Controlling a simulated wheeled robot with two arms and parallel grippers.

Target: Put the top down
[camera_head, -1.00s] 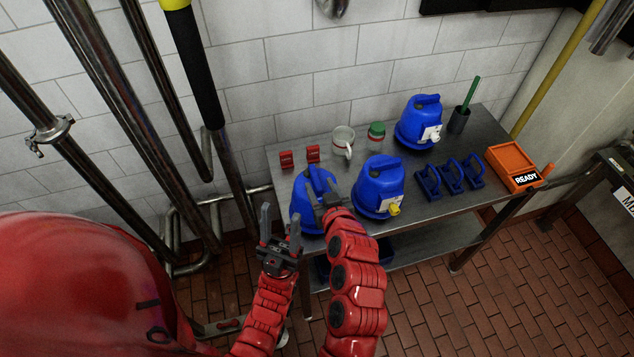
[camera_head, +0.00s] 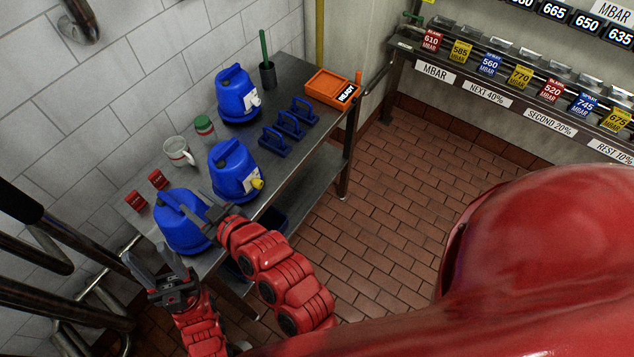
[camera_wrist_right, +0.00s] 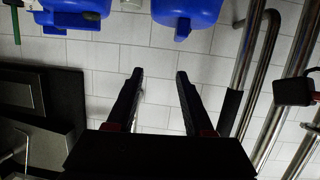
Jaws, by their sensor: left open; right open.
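No separate top shows in either gripper, and I cannot tell which thing the top is. My left gripper (camera_head: 154,254) is open and empty in the head view, in front of the table's near left end. My right gripper (camera_head: 196,205) is open and overlaps the nearest blue jug (camera_head: 178,232) in the head view; I cannot tell whether they touch. In the right wrist view its fingers (camera_wrist_right: 158,75) are apart with only white tile wall between them. A middle blue jug (camera_head: 230,165) with a yellow tap and a far blue jug (camera_head: 233,92) stand upright on the table.
The steel table (camera_head: 292,75) also holds a white mug (camera_head: 177,151), a green-lidded jar (camera_head: 204,128), two red blocks (camera_head: 157,179), several blue handled pieces (camera_head: 288,124), a dark cup (camera_head: 267,76) and an orange READY tray (camera_head: 328,84). A rack of labelled tags (camera_head: 520,80) stands right. Brick floor between is clear.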

